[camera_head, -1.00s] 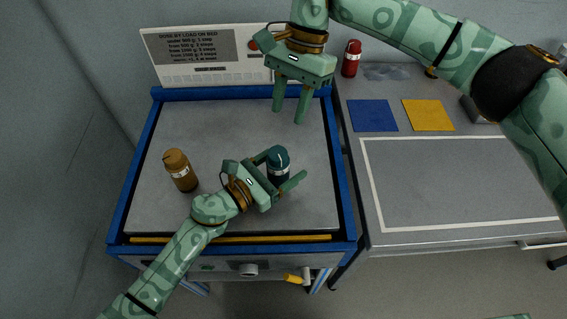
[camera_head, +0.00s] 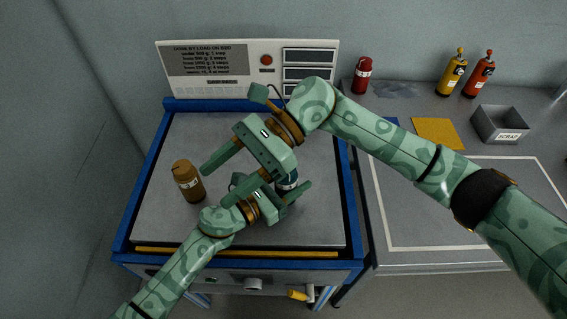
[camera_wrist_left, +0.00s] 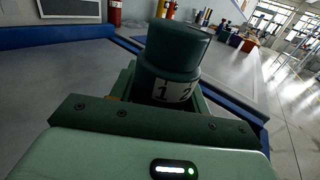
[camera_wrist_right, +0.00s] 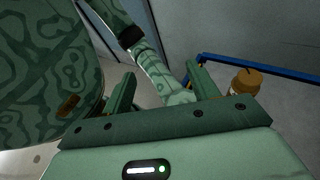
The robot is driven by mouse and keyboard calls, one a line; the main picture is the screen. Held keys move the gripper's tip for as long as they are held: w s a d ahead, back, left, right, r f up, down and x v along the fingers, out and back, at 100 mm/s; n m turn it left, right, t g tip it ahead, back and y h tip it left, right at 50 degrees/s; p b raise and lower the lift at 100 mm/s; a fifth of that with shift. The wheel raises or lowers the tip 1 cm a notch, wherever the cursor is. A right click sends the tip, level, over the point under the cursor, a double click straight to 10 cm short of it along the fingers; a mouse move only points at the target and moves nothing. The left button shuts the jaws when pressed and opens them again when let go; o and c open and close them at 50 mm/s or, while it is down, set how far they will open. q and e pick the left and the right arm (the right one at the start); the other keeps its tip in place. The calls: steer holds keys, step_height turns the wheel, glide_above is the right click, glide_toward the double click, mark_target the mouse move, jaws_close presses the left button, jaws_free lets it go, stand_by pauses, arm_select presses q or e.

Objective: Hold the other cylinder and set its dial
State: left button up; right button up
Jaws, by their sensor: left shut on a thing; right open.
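The teal cylinder (camera_head: 289,180) stands on the grey bed in the head view, partly covered by my right arm. In the left wrist view the teal cylinder (camera_wrist_left: 178,52) is upright, with a white band of digits showing 1 and 2 below its cap. My left gripper (camera_head: 291,192) is shut on it from the front left. The brown cylinder (camera_head: 187,182) stands at the left of the bed, untouched. My right gripper (camera_head: 216,187) is open and empty, between the two cylinders, its fingers pointing left and down. The brown cylinder (camera_wrist_right: 245,82) shows right of its fingers in the right wrist view.
The blue-framed bed (camera_head: 240,126) has a panel behind it with a load chart (camera_head: 208,62) and a red button (camera_head: 266,60). At right, a bench (camera_head: 470,215) holds red, yellow and orange bottles, a yellow square (camera_head: 438,132) and a scrap bin (camera_head: 498,125).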

step_height(320, 180, up, 5)
steer(key=s+a+m+y, duration=0.1)
steer(key=s+m+y, duration=0.1)
steer(key=m+y, duration=0.7)
steer(key=w+d+m+t+y, duration=0.2)
steer(key=m+t, duration=0.6)
steer(key=w+d+m+t+y, duration=0.2)
steer(key=m+t, duration=0.5)
steer(key=m, duration=0.2)
steer(key=s+d+f+m+t+h, duration=0.1)
steer(key=d+f+m+t+h, duration=0.55)
steer(key=m, duration=0.75)
steer(key=d+f+m+t+h, duration=0.4)
steer(key=f+m+h, duration=0.45)
steer(key=m, duration=0.65)
steer(key=shift+g, duration=0.75)
steer(key=x, duration=1)
steer(key=shift+w+d, duration=0.25)
steer(key=shift+w, duration=0.25)
steer(key=shift+c, duration=0.3)
steer(key=shift+n, duration=0.3)
steer(key=c, duration=0.9)
